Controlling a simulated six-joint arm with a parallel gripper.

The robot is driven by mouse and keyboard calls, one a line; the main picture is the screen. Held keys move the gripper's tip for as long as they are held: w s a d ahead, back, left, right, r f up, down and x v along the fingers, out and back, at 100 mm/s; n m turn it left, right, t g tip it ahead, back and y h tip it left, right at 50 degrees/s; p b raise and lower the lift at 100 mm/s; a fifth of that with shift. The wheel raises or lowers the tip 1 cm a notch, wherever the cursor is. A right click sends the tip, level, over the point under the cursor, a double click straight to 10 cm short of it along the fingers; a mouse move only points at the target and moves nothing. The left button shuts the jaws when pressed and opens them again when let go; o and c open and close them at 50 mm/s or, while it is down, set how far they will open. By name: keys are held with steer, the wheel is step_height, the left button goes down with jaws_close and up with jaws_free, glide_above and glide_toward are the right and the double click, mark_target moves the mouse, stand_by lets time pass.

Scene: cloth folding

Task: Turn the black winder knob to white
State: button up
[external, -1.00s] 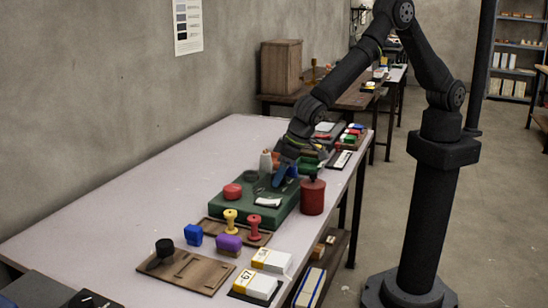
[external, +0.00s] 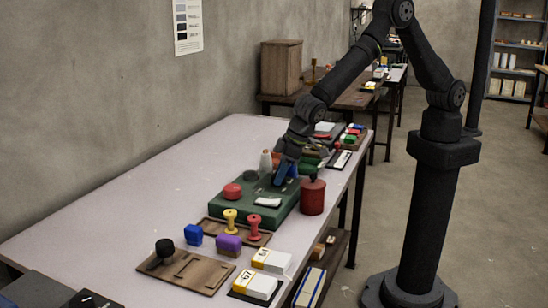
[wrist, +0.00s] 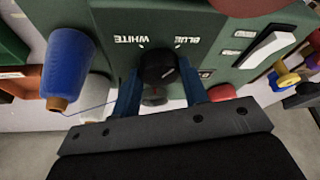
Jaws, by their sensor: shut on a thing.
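The black winder knob (wrist: 157,66) is on the face of a green machine housing (wrist: 112,45). The upside-down words WHITE and BLUE are printed above it in the wrist view. A short pale line marks the knob, toward its lower right. My gripper (wrist: 160,80) has its blue fingers on either side of the knob and is shut on it. In the external view, my gripper (external: 286,172) reaches down to the far part of the green housing (external: 236,206), and the knob there is hidden.
A blue thread cone (wrist: 68,65) stands close to the left in the wrist view, with a white rocker switch (wrist: 266,47) at right. A red canister (external: 312,197) stands right of the housing. Stamps and a wooden rack (external: 205,275) lie nearer. The table's left is clear.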

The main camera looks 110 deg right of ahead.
steer(key=n+y, duration=0.1)
steer(key=n, duration=0.3)
steer(key=shift+d+t, duration=0.15)
steer(key=shift+t, duration=0.15)
steer(key=n+y, duration=0.2)
steer(key=n, duration=0.1)
steer(key=shift+d+n, duration=0.1)
steer(key=shift+n, duration=0.3)
steer(key=n, duration=0.2)
steer(key=n+y, duration=0.1)
steer(key=n, duration=0.1)
steer(key=shift+d+g+y, duration=0.1)
steer(key=shift+g+y, duration=0.2)
steer(key=shift+g, duration=0.1)
steer(key=shift+w+n+g+y, duration=0.1)
steer(key=shift+n+g+y, duration=0.45)
steer(key=shift+n, duration=1.65)
steer(key=o, duration=1)
steer(key=v, duration=1.7)
steer(key=shift+w+r, duration=0.15)
steer(key=shift+r, duration=0.1)
